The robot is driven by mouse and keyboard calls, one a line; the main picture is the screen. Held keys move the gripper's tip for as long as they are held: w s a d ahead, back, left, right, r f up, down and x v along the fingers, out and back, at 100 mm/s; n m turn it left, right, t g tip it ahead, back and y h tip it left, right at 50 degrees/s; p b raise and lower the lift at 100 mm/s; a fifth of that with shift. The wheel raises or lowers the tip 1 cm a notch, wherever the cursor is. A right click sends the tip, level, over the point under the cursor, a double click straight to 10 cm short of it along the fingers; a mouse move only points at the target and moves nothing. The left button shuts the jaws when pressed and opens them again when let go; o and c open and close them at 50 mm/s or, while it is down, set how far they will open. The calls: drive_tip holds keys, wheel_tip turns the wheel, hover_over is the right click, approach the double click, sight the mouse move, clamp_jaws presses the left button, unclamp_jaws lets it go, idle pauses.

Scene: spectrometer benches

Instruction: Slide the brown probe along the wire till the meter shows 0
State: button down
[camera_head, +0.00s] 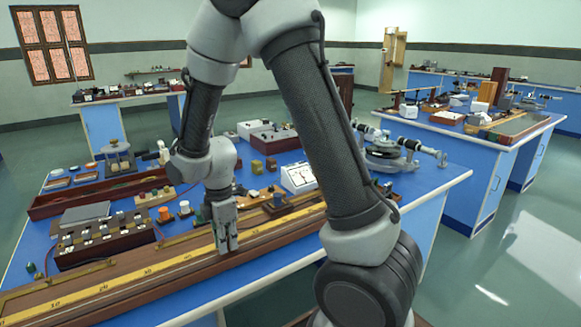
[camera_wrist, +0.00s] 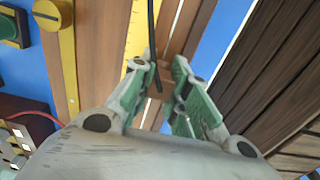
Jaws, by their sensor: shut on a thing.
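My gripper (camera_head: 227,245) points down over the long wooden wire board (camera_head: 110,302), which carries a yellow scale (camera_head: 150,271). In the wrist view, my gripper's green-padded fingers (camera_wrist: 160,72) close around the small brown probe (camera_wrist: 167,76), with a dark lead (camera_wrist: 151,35) running up from it. The fingers hide the probe in the head view. The white-faced meter (camera_head: 299,177) stands behind the board, to the right of my gripper. Its needle is too small to read. The wire itself is too thin to make out.
A box with dark keys (camera_head: 105,243) stands behind the board on the left, and a long brown tray (camera_head: 95,195) lies farther back. A spectrometer (camera_head: 390,150) stands at the bench's right end.

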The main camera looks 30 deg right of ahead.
drive_tip(key=shift+s+f, duration=0.1)
drive_tip(key=shift+s, duration=0.05)
drive_tip(key=c, duration=1.3)
unclamp_jaws()
wheel_tip(320, 180, up, 12)
drive_tip(key=s+d+r+m+t, duration=0.2)
drive_tip(key=s+d+r+m, duration=0.4)
drive_tip(key=s+m, duration=0.3)
drive_tip(key=s+d+r+m+t, duration=0.2)
drive_tip(key=s+d+r+m, duration=0.4)
drive_tip(key=s+d+m, duration=0.3)
drive_tip(key=shift+s, duration=0.35)
